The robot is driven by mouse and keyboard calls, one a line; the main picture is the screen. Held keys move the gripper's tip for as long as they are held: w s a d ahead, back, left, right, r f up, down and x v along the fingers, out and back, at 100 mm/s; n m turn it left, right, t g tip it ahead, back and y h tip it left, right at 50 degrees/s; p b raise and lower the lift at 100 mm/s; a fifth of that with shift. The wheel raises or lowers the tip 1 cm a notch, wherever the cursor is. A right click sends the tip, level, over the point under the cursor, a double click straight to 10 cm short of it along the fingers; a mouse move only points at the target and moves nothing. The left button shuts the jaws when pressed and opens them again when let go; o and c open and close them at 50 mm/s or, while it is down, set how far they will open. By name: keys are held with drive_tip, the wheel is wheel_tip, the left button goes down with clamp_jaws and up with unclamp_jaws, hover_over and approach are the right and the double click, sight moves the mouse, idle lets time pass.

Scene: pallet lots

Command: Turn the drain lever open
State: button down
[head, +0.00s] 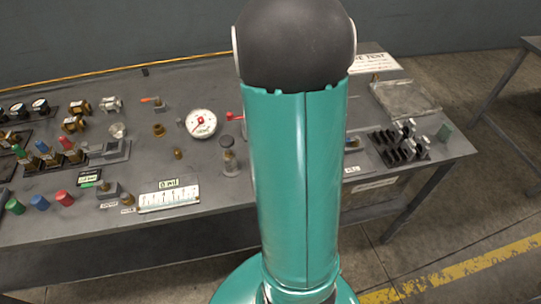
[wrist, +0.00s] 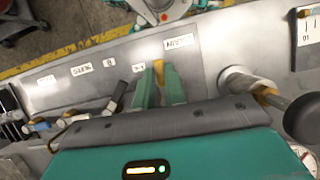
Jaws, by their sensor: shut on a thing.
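My gripper (wrist: 159,82) shows in the wrist view, its two green fingers close together near the table edge. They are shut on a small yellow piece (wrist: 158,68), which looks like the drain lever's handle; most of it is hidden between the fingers. I cannot tell which way the lever is turned. White labels lie on the grey table on both sides of the fingertips, too small to read surely. In the head view my teal arm covers the middle of the table and hides the gripper and the lever.
In the wrist view a dark handle (wrist: 118,95) stands just left of the fingers, and a grey cylinder (wrist: 238,78) stands to the right.

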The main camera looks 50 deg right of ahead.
drive_tip(key=shift+d+n, duration=0.1)
drive_tip(key=shift+n, duration=0.3)
drive_tip(key=c, duration=1.5)
unclamp_jaws()
drive_tip(key=shift+o, duration=0.2)
drive_tip(key=shift+r, duration=0.15)
drive_tip(key=v, duration=1.3)
drive_tip(key=shift+w+r, duration=0.15)
drive_tip(key=shift+r, duration=0.15)
